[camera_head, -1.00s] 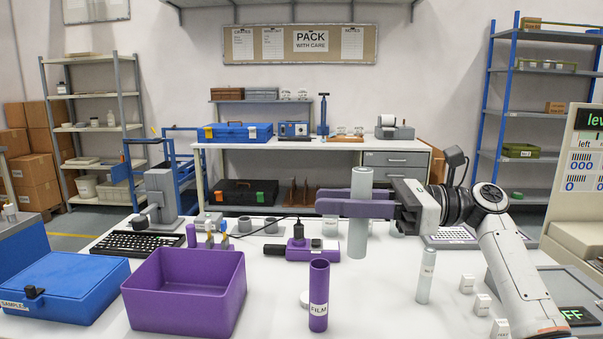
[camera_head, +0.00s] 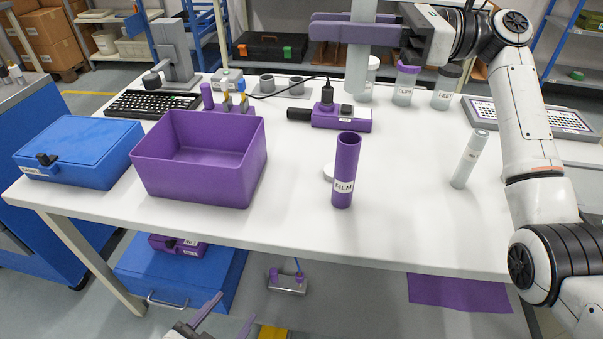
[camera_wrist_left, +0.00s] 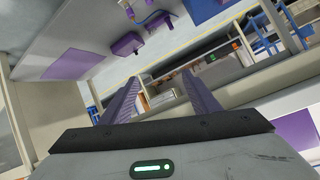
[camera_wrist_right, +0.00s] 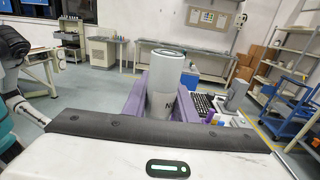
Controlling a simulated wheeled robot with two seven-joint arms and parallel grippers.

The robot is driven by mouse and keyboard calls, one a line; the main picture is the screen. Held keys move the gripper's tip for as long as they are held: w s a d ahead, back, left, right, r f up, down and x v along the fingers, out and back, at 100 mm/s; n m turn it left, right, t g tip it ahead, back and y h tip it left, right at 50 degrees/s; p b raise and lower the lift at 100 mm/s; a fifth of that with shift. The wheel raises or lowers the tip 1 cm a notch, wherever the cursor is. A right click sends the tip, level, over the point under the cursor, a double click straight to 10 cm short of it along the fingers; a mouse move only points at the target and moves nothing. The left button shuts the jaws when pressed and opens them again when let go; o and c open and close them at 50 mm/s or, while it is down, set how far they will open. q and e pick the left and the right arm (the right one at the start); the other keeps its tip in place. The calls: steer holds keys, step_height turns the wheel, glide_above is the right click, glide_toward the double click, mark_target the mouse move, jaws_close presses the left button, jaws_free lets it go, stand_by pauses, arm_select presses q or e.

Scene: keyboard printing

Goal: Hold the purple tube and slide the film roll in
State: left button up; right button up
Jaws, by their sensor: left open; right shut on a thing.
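The purple tube (camera_head: 345,172), labelled FILM, stands upright with its open end up near the table's front edge. My right gripper (camera_head: 318,26) is shut on a pale grey roll (camera_head: 359,60), held upright above the back of the table. In the right wrist view the roll (camera_wrist_right: 166,75) stands between the fingers, its label partly hidden. My left gripper (camera_head: 233,311) is open and empty, below and in front of the table edge, left of the tube. Its spread fingers (camera_wrist_left: 160,77) also show in the left wrist view with nothing between them.
A purple bin (camera_head: 205,185) and a blue case (camera_head: 80,150) stand left of the tube. Another pale cylinder (camera_head: 468,160) stands to the right. A purple device (camera_head: 342,118) and lidded jars (camera_head: 405,86) are behind. The table's front right is clear.

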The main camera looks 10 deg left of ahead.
arm_select(q)
steer(key=w+r+m+t+h, duration=0.2)
steer(key=r+m+t+h, duration=0.1)
steer(key=r+m, duration=0.55)
steer(key=w+r+m+t+h, duration=0.2)
steer(key=w+r+m+t, duration=0.1)
steer(key=r+m, duration=0.5)
steer(key=m+g+h, duration=0.4)
steer(key=m+h, duration=0.1)
steer(key=m, duration=1.5)
glide_toward(338, 173)
steer(key=shift+s+f, duration=0.3)
steer(key=shift+s, duration=0.25)
steer(key=shift+w+d+r+m+y, duration=0.3)
steer(key=shift+w+r+m+y, duration=0.1)
steer(key=shift+w+m, duration=0.25)
steer(key=x, duration=1.1)
steer(key=shift+w+d+r, duration=0.1)
steer(key=shift+w+d, duration=0.15)
steer(key=shift+c, duration=0.4)
